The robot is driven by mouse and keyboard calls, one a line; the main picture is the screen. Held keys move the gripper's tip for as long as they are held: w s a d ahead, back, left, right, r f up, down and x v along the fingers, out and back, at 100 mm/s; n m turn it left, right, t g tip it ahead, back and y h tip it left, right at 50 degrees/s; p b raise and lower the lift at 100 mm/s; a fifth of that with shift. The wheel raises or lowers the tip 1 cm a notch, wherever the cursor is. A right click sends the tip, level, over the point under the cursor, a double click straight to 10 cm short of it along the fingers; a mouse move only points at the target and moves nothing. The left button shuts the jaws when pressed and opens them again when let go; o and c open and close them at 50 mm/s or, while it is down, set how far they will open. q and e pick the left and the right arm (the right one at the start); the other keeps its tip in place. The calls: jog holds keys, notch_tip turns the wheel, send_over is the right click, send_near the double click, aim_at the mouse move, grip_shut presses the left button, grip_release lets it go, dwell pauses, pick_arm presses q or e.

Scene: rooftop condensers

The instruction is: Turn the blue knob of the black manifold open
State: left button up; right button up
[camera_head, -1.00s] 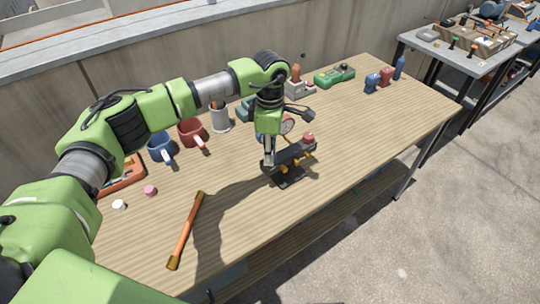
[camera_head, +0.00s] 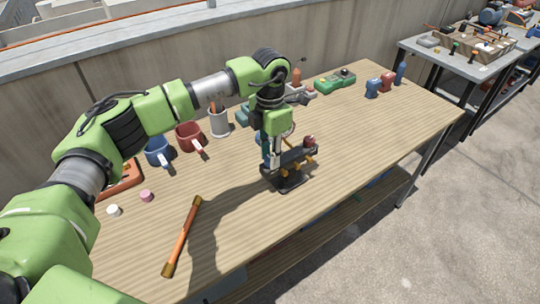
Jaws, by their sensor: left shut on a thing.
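The black manifold (camera_head: 291,159) stands on the wooden table with yellow fittings along its side. A red knob (camera_head: 310,141) sits at its right end. My left gripper (camera_head: 271,161) points down at the manifold's left end and is shut there. The blue knob itself is hidden by the fingers; from its place, it is what they are shut on. How far the knob is turned cannot be seen. My right gripper is not in view.
An orange-handled bar (camera_head: 182,237) lies at the front left. A blue mug (camera_head: 158,151), a red mug (camera_head: 188,137) and a grey cup (camera_head: 219,122) stand behind. A green device (camera_head: 335,81) is at the back.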

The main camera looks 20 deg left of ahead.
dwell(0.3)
pick_arm(q)
jog(key=o, duration=1.1)
notch_tip(320, 180, up, 12)
jog(key=shift+f, duration=0.1)
dwell(0.3)
